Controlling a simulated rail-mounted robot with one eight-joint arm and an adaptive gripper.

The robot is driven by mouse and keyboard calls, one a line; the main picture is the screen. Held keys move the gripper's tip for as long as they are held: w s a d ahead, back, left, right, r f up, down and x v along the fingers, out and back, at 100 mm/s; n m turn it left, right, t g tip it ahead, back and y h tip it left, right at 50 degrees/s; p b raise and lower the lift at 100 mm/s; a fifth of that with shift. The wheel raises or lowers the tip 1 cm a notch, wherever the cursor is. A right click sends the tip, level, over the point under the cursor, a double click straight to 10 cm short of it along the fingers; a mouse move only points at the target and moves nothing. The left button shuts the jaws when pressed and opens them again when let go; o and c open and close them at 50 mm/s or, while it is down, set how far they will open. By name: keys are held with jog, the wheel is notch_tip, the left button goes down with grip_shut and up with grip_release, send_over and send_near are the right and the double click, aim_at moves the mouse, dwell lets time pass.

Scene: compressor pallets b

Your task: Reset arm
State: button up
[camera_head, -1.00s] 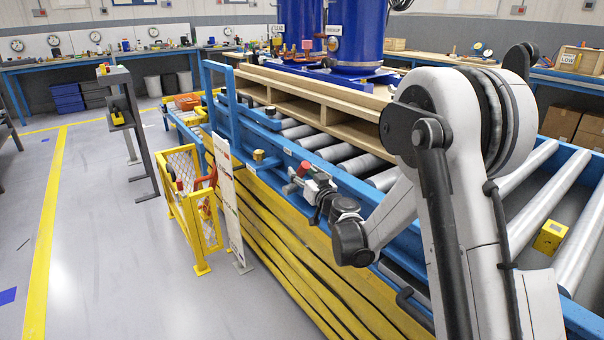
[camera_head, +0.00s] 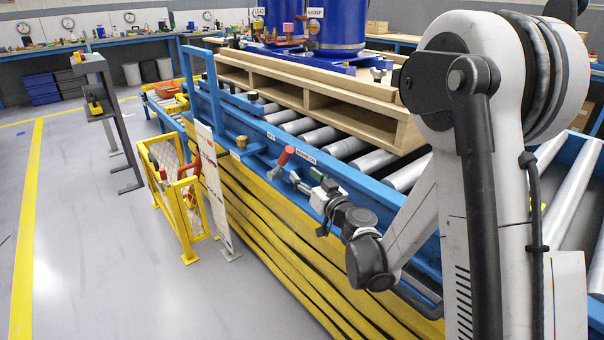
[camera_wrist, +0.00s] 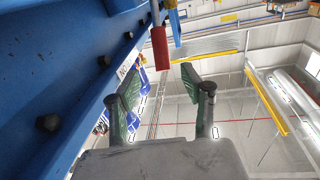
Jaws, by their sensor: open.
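My gripper (camera_head: 308,182) hangs beside the near blue rail of the roller conveyor, its jaws apart with nothing between them. In the wrist view, its two green-padded fingers (camera_wrist: 160,80) are spread. A lever with a red handle (camera_head: 285,157) stands on the blue rail just beyond the fingertips, with a gap between. The red handle also shows in the wrist view (camera_wrist: 159,48), beyond the fingers and slightly left of centre. My arm is bent, its forearm reaching down and left over the conveyor side.
A wooden pallet (camera_head: 310,100) carrying blue tanks (camera_head: 338,28) sits on the rollers behind my gripper. A blue beam (camera_wrist: 60,75) runs close along the left of the wrist view. A yellow mesh gate (camera_head: 182,190) stands left; the floor (camera_head: 90,240) beyond it is open.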

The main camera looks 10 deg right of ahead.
jog(key=s+a+r+n+g, duration=0.15)
jog(key=s+r+g, duration=0.5)
jog(key=s, duration=0.75)
jog(key=s+d+f+m+g+h, duration=0.15)
jog(key=s+d+h, duration=0.3)
jog(key=s, duration=0.75)
jog(key=s+d+f+m+g+h, duration=0.1)
jog(key=s+d+m+g+h, duration=0.15)
jog(key=s+d, duration=0.65)
jog(key=s+a+r+p, duration=0.1)
jog(key=r+p, duration=0.5)
jog(key=s+a+r+p, duration=0.1)
jog(key=a+r+p, duration=0.1)
jog(key=r+p, duration=0.4)
jog(key=shift+s+r+m+t+p, duration=0.35)
jog(key=shift+r+p, duration=0.05)
jog(key=shift+p, duration=0.05)
jog(key=shift+a, duration=0.1)
